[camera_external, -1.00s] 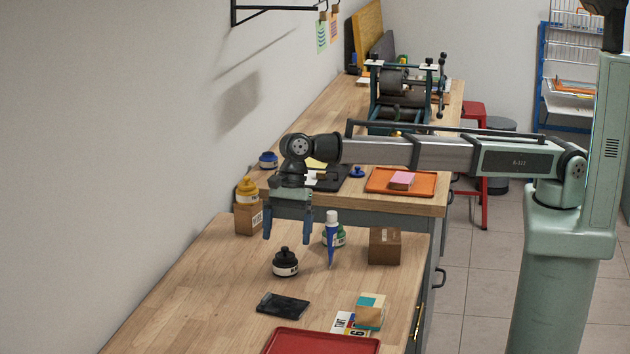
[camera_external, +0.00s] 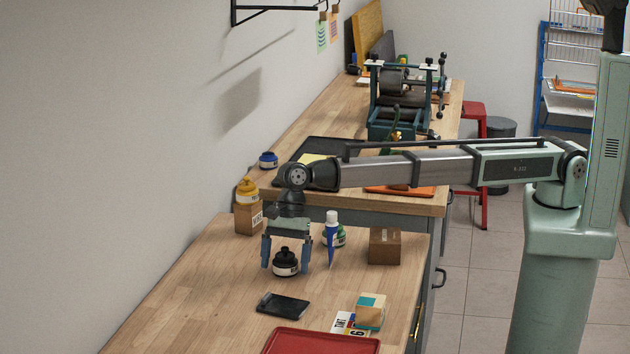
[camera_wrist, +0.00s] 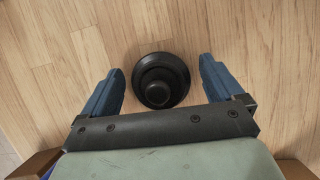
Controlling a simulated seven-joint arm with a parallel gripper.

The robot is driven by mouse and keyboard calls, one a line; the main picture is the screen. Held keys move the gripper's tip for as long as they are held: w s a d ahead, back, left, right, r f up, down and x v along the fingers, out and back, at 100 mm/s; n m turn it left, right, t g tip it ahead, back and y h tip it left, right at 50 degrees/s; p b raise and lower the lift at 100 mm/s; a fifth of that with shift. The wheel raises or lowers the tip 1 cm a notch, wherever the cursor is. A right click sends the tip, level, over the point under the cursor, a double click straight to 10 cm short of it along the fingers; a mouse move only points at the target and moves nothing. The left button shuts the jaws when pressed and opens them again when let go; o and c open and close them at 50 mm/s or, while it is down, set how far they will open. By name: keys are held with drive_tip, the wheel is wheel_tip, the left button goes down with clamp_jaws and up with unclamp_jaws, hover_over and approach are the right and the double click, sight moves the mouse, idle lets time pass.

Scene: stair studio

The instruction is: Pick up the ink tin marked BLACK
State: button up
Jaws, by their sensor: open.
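The black ink tin (camera_external: 286,264), a squat round pot with a black knob lid and a pale label, stands upright on the near wooden bench. The label's letters are too small to read. The wrist view shows the open gripper (camera_wrist: 158,85) empty, with bare wood beyond the tin.
A brown box (camera_external: 384,246) is further right. A yellow-topped pot sits on a carton (camera_external: 248,217) at left. A dark slab (camera_external: 283,305) and red tray (camera_external: 318,343) lie nearer.

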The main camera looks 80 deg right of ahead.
drive_tip(key=shift+c, duration=0.4)
drive_tip(key=c, duration=1.3)
